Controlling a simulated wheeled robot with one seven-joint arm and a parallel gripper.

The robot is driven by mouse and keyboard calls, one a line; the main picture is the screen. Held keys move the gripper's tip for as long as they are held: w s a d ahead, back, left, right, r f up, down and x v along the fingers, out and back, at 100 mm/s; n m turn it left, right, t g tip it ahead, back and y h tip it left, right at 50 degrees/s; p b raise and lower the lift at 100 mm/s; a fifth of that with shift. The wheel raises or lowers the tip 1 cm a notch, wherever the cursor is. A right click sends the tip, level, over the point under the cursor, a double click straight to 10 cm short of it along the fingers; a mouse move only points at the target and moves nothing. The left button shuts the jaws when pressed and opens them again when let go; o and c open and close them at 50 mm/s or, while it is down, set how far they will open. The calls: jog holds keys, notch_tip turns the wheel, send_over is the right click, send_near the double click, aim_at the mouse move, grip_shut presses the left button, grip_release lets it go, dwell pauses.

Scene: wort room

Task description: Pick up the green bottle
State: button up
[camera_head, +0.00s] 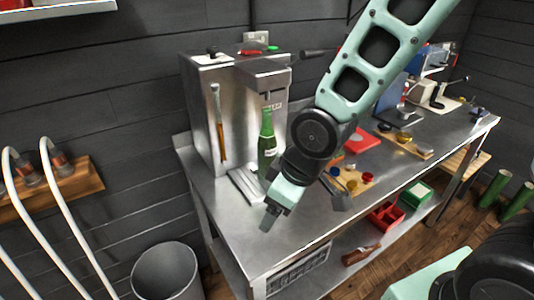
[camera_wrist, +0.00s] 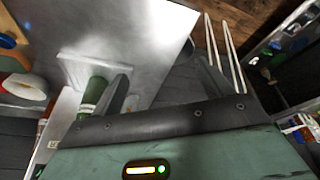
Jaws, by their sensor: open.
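The green bottle (camera_head: 267,143) stands upright on the small base of a steel machine (camera_head: 205,120) at the left end of the steel table. A light label shows on it, and its lower part is partly hidden by my arm. My gripper (camera_head: 268,220) is open, in front of the bottle and lower in the picture, over the table's near left part. In the wrist view the bottle (camera_wrist: 92,92) shows just left of the left finger, outside the space between the fingers (camera_wrist: 160,88). Nothing is held.
The table (camera_head: 290,232) has bare room in front of the machine. Boards with small coloured items (camera_head: 352,184) lie further right. A red crate (camera_head: 385,217) and a brown bottle (camera_head: 360,256) are on the lower shelf. A grey bin (camera_head: 166,274) stands on the floor at left.

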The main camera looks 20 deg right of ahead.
jog(key=w+d+f+t+y, duration=0.45)
jog(key=w+f, duration=0.25)
jog(key=w, duration=0.4)
jog(key=m+t+y, duration=0.2)
jog(key=m+t, duration=0.1)
jog(key=t, duration=0.5)
send_near(276, 151)
jog(key=p+x, duration=0.4)
jog(key=x, duration=0.4)
jog(key=shift+w+a+r, duration=0.15)
jog(key=shift+a+r, duration=0.05)
jog(key=shift+a, duration=0.05)
jog(key=shift+w+a+f+p, duration=0.1)
jog(key=shift+w+a+p, duration=0.2)
jog(key=shift+w, duration=0.2)
jog(key=p+x, duration=0.3)
jog(key=x, duration=0.1)
jog(key=shift+w+a, duration=0.4)
jog(key=shift+w, duration=0.1)
jog(key=c, duration=1.2)
jog(key=shift+c, duration=1.4)
jog(key=shift+r, duration=0.2)
